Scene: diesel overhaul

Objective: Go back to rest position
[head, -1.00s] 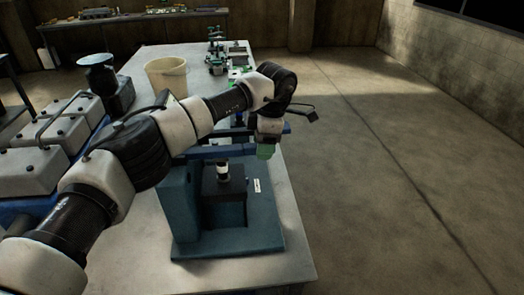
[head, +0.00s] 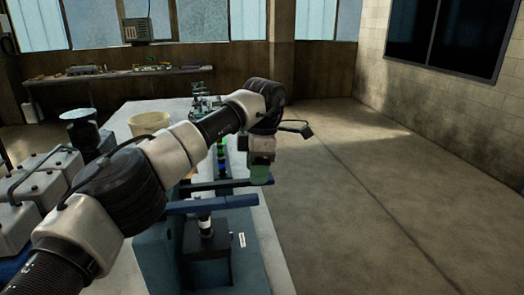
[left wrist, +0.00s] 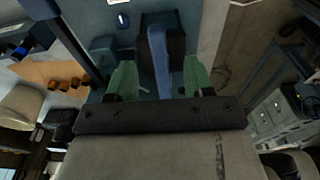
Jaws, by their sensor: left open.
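My left gripper (head: 262,174), with green fingers, hangs at the right edge of the workbench in the head view, beside the blue arms of a press-like fixture (head: 228,205). In the left wrist view my left gripper (left wrist: 160,80) has its two green fingers apart. Nothing is held between them. A blue bar and a dark block (left wrist: 160,40) show beyond the fingers, and I cannot tell how far away they are. My left arm crosses the head view from the lower left. My right gripper is not in view.
The workbench (head: 262,250) carries a cream bucket (head: 150,123), a grey engine block (head: 40,185) on the left and small green parts (head: 203,104) at the back. Another bench (head: 110,76) stands along the far wall. Open floor (head: 360,200) lies to the right.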

